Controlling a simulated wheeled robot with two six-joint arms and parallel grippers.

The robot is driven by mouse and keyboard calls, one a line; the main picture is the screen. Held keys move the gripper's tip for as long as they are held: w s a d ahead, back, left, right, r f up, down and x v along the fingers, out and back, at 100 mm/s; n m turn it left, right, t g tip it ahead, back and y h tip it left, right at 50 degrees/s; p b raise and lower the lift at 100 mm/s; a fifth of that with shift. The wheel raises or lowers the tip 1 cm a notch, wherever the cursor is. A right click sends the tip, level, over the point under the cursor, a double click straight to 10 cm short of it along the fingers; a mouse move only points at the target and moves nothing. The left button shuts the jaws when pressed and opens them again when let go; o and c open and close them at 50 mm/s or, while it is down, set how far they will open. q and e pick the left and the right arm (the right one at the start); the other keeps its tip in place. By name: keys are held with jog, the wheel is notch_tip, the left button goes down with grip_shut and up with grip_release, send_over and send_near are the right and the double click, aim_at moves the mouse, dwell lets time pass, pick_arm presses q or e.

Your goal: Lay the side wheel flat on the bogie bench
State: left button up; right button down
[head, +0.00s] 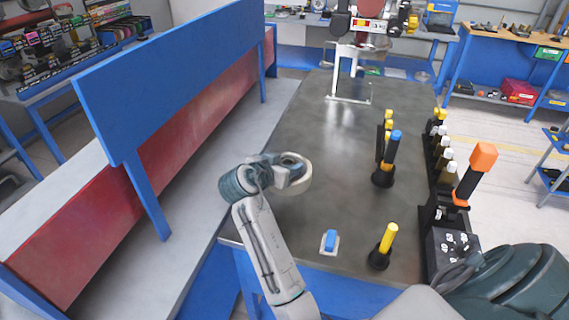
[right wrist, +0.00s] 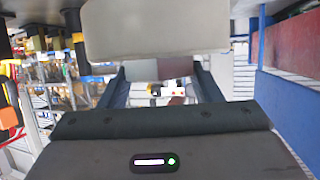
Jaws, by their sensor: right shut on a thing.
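The cream, ring-shaped side wheel (head: 306,174) is in the jaws of my right gripper (head: 287,174), near the left edge of the bench in the head view. The bogie bench (head: 330,125) has a dark grey top and a blue frame. The wheel appears to be over the bench top; I cannot tell how high. My left gripper is not in view.
A blue and yellow-tipped tool (head: 388,155), a yellow-handled tool (head: 386,238) and a small blue-topped block (head: 330,241) stand on the bench. A tool rack (head: 437,215) lines its right edge. A blue panel (head: 180,75) stands left. The bench middle is clear.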

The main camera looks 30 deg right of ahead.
jog(key=shift+f+b, duration=1.9)
jog(key=shift+f, duration=0.4)
jog(key=shift+f+b, duration=1.2)
jog(key=shift+f, duration=0.65)
jog(key=shift+f+b, duration=0.4)
jog(key=shift+b, duration=0.15)
